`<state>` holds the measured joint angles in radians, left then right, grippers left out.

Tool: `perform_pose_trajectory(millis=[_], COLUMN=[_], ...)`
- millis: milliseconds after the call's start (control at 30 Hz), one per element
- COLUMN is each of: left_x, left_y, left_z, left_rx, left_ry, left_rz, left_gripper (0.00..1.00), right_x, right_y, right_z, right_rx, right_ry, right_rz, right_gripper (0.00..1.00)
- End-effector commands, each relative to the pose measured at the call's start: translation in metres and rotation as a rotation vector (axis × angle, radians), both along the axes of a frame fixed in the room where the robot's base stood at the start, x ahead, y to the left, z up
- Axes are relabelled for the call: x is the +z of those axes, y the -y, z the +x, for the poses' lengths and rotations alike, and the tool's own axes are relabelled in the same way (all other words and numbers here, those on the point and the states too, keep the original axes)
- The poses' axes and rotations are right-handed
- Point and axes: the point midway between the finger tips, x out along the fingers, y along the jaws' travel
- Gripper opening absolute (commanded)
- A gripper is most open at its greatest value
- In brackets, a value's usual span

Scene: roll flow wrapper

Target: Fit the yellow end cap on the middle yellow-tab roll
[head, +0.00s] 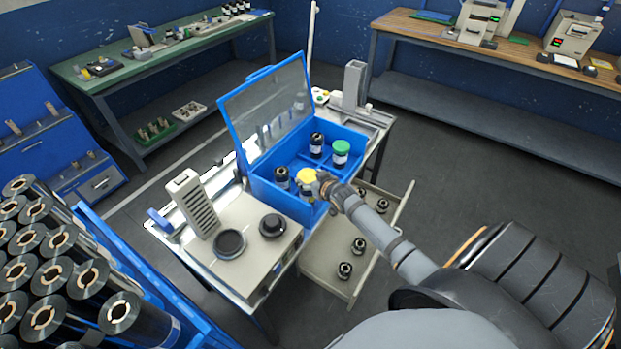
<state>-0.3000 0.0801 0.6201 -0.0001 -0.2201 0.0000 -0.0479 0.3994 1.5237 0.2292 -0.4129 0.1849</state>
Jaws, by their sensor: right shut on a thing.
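The blue open-lidded box (264,193) stands on the light workbench and holds several dark rolls. The yellow end cap (306,175) is at the box's front right, over a dark roll (307,191) whose lower part shows below it. I cannot tell whether the cap is seated or just above the roll. My right gripper (322,181) reaches in from the right and is shut on the yellow cap. Another roll has a green cap (341,147). Two more rolls stand at the back (317,142) and left (282,177). Tab colours are too small to tell. My left gripper is out of view.
An open drawer (322,262) below the box holds several dark cylindrical parts. A grey machine (245,240) with two round black pieces is in front of the box. The raised clear lid (268,105) stands behind left. Many large rolls (45,318) fill a rack at lower left.

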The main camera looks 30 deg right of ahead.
Motion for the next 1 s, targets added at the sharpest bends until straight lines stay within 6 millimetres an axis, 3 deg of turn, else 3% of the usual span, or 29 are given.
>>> perform_pose_trajectory(millis=[867,900,1000], left_x=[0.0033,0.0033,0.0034], left_y=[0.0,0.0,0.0], left_z=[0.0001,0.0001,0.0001], left_rx=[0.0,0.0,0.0], left_ry=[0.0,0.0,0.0], left_rz=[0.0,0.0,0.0], left_gripper=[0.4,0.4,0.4], right_x=[-0.0006,-0.0005,-0.0004], right_y=[0.0,0.0,0.0], right_z=[0.0,0.0001,0.0001], right_rx=[0.0,0.0,0.0], right_ry=[0.0,0.0,0.0], right_rz=[0.0,0.0,0.0], right_gripper=[0.53,0.71,0.78])
